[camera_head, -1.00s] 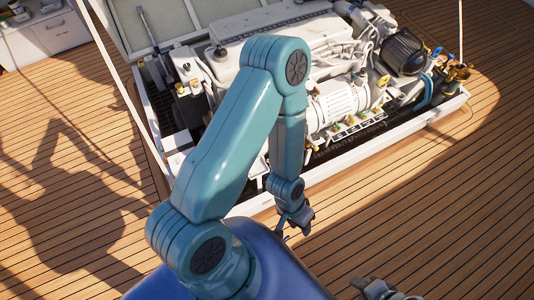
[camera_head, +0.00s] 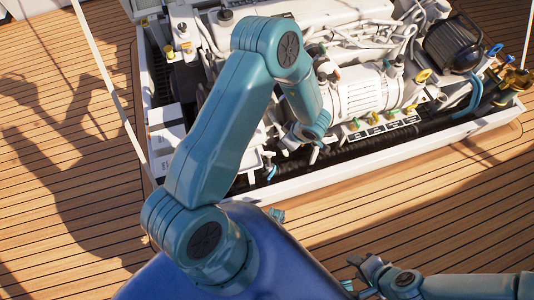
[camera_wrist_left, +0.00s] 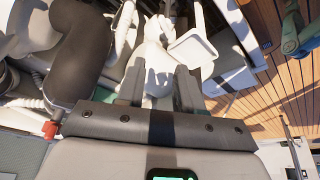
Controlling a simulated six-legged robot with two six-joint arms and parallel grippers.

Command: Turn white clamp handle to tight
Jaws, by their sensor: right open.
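My left gripper (camera_wrist_left: 158,74) is open in the left wrist view, its two dark fingers apart. A white part (camera_wrist_left: 158,57) of the engine shows between and beyond the fingers; I cannot tell whether they touch it or whether it is the clamp handle. In the head view my left arm reaches over the near edge of the engine bay, and its fingers are too small and shaded to read. I cannot surely pick out the white clamp handle there. My right gripper (camera_head: 352,273) is open and empty above the deck at the lower right.
The white engine (camera_head: 360,90) fills the hatch, with hoses, a black canister (camera_head: 453,43) and brass fittings at the right. The white hatch rim (camera_head: 400,161) runs along the near side. The wooden deck (camera_head: 430,215) in front is clear.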

